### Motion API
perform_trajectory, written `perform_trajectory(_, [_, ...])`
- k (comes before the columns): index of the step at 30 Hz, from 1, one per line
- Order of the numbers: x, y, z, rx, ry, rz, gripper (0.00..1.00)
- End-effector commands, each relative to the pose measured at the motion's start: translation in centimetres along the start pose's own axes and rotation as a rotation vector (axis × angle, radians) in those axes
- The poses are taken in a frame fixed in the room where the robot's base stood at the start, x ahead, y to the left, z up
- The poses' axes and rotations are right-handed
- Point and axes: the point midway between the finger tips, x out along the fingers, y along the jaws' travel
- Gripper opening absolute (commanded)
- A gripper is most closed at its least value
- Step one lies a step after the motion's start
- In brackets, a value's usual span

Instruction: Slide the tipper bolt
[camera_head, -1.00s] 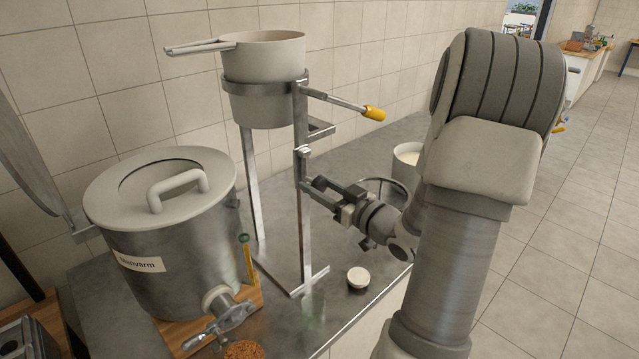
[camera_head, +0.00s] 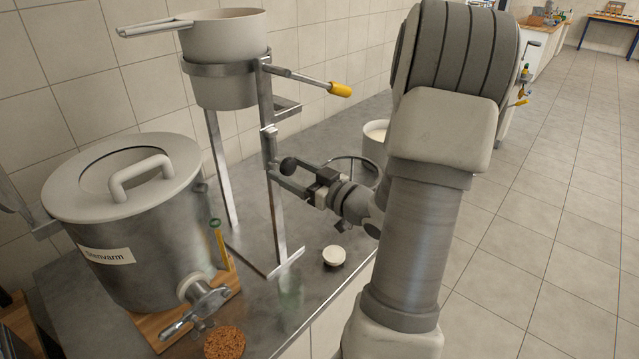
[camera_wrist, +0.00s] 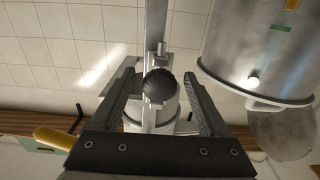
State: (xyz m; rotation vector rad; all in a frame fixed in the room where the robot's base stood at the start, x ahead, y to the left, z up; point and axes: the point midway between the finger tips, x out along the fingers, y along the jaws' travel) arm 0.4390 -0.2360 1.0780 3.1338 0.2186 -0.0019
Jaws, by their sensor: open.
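The tipper stand (camera_head: 268,140) is a metal frame with a pale tipping pot (camera_head: 222,55) held in a ring at its top. The bolt's dark round knob (camera_head: 289,166) sits on the stand's upright, below the yellow-ended lever (camera_head: 340,89). In the wrist view the knob (camera_wrist: 159,84) lies between my two fingers, with space visible on both sides. My gripper (camera_head: 292,180) is open at the knob; it also shows in the wrist view (camera_wrist: 160,98). The wrist view does not settle whether the knob is fully between the fingertips or just beyond them.
A metal tank (camera_head: 140,240) with a lidded top and tap stands at left on a wooden board. A tiled wall is behind.

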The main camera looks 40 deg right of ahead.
Motion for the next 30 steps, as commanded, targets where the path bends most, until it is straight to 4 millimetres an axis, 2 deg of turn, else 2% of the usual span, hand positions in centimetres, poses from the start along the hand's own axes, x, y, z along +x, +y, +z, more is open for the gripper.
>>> perform_trajectory(18, [-13.8, 0.1, 0.0, 0.002, -0.002, 0.006, 0.78])
perform_trajectory(24, [-16.1, 0.0, 0.1, 0.001, -0.002, 0.002, 0.78])
perform_trajectory(30, [-16.6, -0.1, 0.0, 0.002, -0.001, 0.000, 0.78])
